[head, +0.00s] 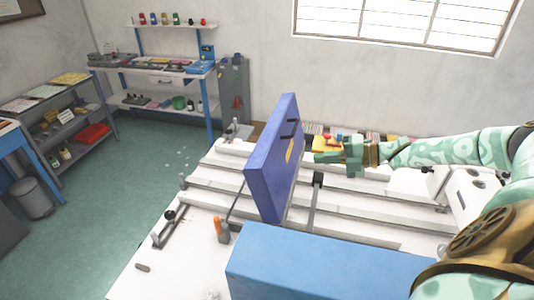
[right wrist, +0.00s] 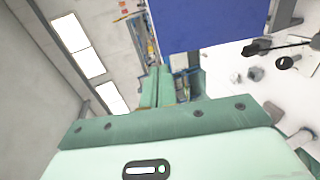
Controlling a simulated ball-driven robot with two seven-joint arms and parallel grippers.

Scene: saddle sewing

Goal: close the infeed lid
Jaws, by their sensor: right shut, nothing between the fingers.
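The infeed lid (head: 272,165) is a blue-violet panel standing raised and nearly upright over the white machine bed. It has a dark handle and a yellow mark on its right face. My right gripper (head: 328,157) is shut and empty, to the right of the lid, with a small gap seeming to lie between them. The lid also fills the top of the right wrist view (right wrist: 207,22), beyond the fingers (right wrist: 157,82). Whether the fingers touch it cannot be told. My left gripper is not in view.
A long blue cover (head: 325,272) lies in front of the lid. White rails (head: 350,205) run across the machine bed (head: 165,270). A dark support bar (head: 316,195) stands right of the lid. An orange-handled tool (head: 217,226) is at its left.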

